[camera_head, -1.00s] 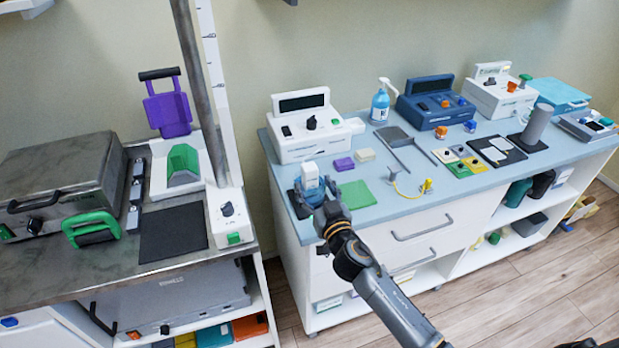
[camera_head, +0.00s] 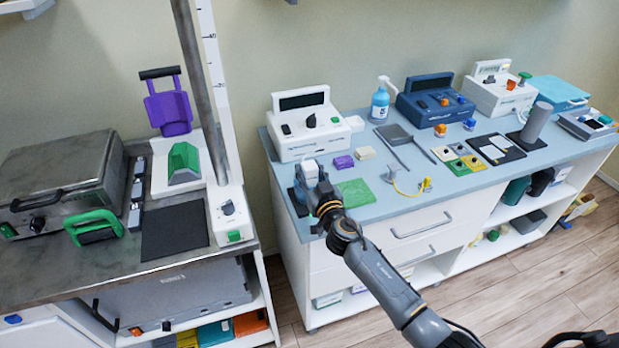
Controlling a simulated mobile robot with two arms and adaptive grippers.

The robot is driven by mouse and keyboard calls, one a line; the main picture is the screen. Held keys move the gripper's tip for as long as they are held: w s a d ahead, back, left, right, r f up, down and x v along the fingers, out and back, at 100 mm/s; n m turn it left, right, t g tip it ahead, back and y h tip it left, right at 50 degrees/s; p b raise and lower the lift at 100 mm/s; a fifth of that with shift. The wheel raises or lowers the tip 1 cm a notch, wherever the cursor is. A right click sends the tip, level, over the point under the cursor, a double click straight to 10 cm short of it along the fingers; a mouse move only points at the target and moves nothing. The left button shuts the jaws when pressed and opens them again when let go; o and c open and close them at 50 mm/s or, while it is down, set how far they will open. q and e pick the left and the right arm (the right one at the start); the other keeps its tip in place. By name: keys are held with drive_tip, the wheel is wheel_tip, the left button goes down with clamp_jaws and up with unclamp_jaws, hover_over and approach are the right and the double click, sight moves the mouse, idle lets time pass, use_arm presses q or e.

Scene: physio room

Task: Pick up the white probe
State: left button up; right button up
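The white probe (camera_head: 310,169) is a small upright white block at the left front of the blue-topped counter (camera_head: 365,209). It stands over a dark pad (camera_head: 294,203) near the counter's left edge. My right gripper (camera_head: 311,186) is at the probe, its arm reaching in from the lower right. The fingers overlap the probe's lower part, which is hidden. The view is too small to tell whether the fingers are closed on it. My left gripper is not in view.
A white device (camera_head: 305,146) with a dark screen stands just behind the probe. A purple block (camera_head: 343,162), a cream block (camera_head: 365,153) and a green pad (camera_head: 355,193) lie to the right. A gap separates this counter from the left bench (camera_head: 60,270).

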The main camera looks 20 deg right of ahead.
clamp_jaws()
